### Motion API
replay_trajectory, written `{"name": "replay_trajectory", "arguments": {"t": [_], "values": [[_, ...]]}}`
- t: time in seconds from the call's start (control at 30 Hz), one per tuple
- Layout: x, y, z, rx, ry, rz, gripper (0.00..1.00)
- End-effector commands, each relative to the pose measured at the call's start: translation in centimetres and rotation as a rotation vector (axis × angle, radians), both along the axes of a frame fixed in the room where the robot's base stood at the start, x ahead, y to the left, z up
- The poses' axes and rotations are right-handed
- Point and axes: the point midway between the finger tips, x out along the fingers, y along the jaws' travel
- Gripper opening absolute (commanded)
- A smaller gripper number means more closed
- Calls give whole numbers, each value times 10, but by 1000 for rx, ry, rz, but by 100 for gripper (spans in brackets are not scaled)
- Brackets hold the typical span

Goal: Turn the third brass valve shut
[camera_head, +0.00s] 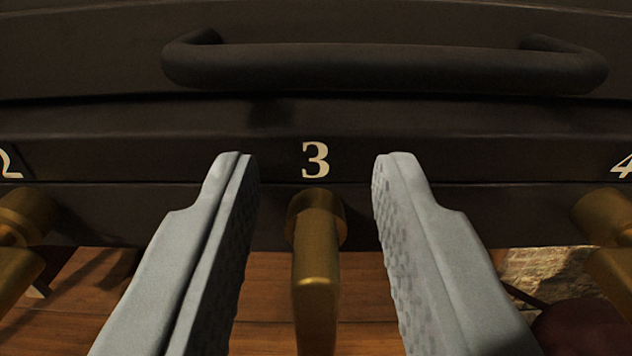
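The third brass valve (316,265) sits below the pale numeral 3 (315,160) on a dark panel. Its round hub is at the panel and its lever handle points toward me and down in the picture. My gripper (315,168) is open, with one grey ridged finger to the left of the valve and one to the right. There is a visible gap between each finger and the lever, and neither touches it. The lower end of the lever runs close to the bottom edge of the picture.
Brass valves stand at the left edge (24,218) and right edge (604,218), beside partly cut-off numerals 2 and 4. A dark bar handle (385,68) juts out above the numeral 3. A wooden floor (365,300) shows below, with a dark red rounded thing (580,328) at lower right.

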Motion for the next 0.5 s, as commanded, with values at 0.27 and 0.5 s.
{"name": "replay_trajectory", "arguments": {"t": [0.27, 0.5], "values": [[0, 0, 0, 0, 0, 0, 6], [0, 0, 0, 3, 1, 0, 0]]}}
